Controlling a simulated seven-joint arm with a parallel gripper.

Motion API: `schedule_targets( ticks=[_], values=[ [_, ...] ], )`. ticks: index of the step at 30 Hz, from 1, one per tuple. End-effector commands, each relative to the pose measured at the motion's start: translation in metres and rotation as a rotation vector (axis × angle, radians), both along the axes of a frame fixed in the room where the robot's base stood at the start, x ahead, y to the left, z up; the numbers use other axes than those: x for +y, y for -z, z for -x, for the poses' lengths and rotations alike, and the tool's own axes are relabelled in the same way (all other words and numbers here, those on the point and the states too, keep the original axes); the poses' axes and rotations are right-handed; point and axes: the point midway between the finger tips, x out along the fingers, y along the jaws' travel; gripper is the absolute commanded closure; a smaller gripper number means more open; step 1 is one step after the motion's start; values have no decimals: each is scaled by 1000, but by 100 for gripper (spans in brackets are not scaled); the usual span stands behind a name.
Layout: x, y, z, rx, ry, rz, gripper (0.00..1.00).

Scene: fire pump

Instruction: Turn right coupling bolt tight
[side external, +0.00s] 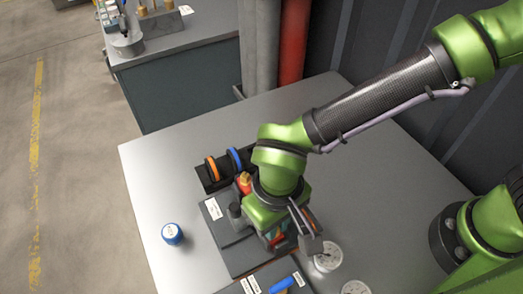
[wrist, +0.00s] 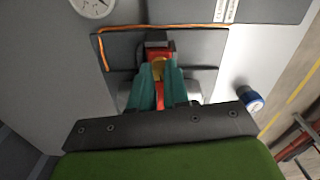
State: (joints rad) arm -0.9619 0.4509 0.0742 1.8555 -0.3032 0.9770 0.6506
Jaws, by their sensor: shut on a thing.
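My gripper (wrist: 158,78) points down over a grey plate (wrist: 205,48) on the bench. Its two teal fingers are shut on a small brass-coloured piece (wrist: 158,66), which appears to be the coupling bolt. Red parts show just beyond and between the fingers in the wrist view. In the side view my gripper (side external: 276,238) is low over the dark fixture plate (side external: 232,246), and the wrist hides most of the coupling. I cannot tell how far the bolt is seated. A red fitting with a brass top (side external: 244,183) stands upright just left of my wrist.
A blue-capped round container (side external: 172,234) stands left of the fixture. White gauges (side external: 328,257) lie to the right. A black holder with orange and blue rings (side external: 212,168) is behind. An orange cord (wrist: 104,52) edges the plate. The bench's left front is clear.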

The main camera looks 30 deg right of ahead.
Motion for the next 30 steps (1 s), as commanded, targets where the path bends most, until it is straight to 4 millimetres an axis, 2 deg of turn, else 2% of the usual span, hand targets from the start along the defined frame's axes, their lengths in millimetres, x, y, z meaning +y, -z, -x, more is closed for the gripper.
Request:
schedule_targets(
  ticks=[30],
  values=[
    [1, -1, 0, -1, 921, -2, 100]
  ],
)
